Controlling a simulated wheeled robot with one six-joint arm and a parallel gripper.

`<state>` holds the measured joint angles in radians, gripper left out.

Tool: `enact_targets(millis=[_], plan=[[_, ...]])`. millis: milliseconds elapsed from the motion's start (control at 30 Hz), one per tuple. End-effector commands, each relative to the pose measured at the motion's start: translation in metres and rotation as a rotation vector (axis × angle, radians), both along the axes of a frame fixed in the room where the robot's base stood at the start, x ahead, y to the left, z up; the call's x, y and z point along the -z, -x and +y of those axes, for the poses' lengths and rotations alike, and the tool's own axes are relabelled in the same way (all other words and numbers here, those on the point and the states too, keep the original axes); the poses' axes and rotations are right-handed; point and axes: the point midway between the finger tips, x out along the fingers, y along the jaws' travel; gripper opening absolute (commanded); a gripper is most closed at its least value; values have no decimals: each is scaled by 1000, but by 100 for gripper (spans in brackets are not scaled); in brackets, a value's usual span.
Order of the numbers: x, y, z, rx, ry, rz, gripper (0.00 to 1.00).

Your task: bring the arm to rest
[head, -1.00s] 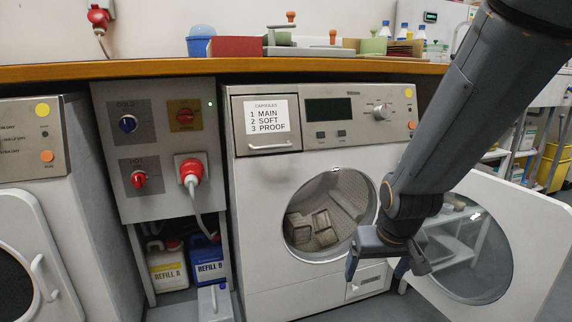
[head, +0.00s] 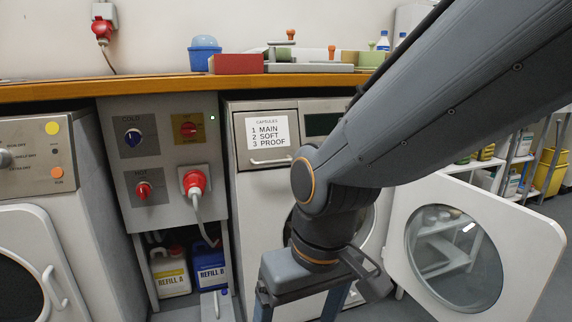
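My gripper (head: 296,308) is low in the middle of the head view, in front of the washing machine (head: 262,205). Its two fingers point down and stand well apart, with nothing seen between them; the tips run to the bottom edge of the picture. My arm comes in from the upper right and covers much of the machine's front, including most of the drum opening. The machine's round door (head: 400,208) stands open to the right. The capsule drawer (head: 267,139), with its label of MAIN, SOFT and PROOF, is shut.
A control panel (head: 160,178) with knobs and a red plug (head: 194,183) is left of the machine. Below it stand REFILL A (head: 171,275) and REFILL B (head: 209,268). A wooden counter (head: 150,88) runs above. A second machine (head: 40,190) is at far left.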

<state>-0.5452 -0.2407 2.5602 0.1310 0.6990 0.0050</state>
Motion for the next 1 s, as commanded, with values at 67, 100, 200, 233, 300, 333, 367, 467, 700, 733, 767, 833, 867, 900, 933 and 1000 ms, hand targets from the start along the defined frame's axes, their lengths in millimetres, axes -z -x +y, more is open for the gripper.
enact_targets(millis=[67,100,200,233,300,333,367,467,700,733,767,833,867,900,933,1000], plan=[[-9,13,10,-37,-5,10,83],[-13,19,13,-52,-7,14,83],[-20,33,22,-89,-9,26,83],[-23,38,24,-100,-10,31,83],[-28,47,29,-124,-13,37,83],[-31,51,31,-134,-14,42,83],[-33,56,33,-145,-15,46,83],[-41,55,29,-131,-10,49,83],[-57,50,20,-94,-1,47,83],[-60,49,19,-88,0,47,83],[-63,49,17,-83,2,47,83],[-69,47,14,-70,5,47,83],[-73,47,12,-63,6,47,83],[-78,46,9,-54,9,48,83],[-81,45,7,-46,11,48,83],[-92,43,1,-25,16,49,83]])
